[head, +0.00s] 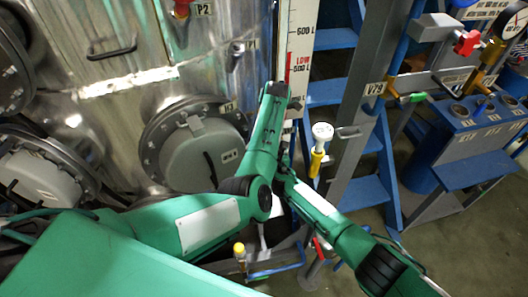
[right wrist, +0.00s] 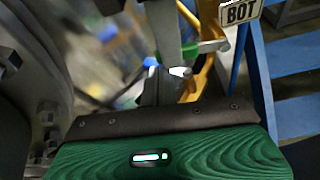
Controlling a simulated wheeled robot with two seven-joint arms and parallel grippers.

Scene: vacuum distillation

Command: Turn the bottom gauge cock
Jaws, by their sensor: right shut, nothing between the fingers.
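In the right wrist view a black-on-white BOT tag (right wrist: 240,12) hangs at the top right. Below and left of it is a green lever-like part (right wrist: 208,46) beside a yellow pipe, which looks like the bottom gauge cock. My right gripper (right wrist: 165,75) is shut and empty, its grey fingers just below and left of the green part. I cannot tell whether they touch it. In the head view the white level gauge (head: 300,50) stands behind my green arm, which hides its lower end, the cock and the right gripper.
A large metal vessel with round flanged ports (head: 200,150) fills the left. Blue steps (head: 365,190) stand behind a grey post. A blue console (head: 475,130) stands at the right.

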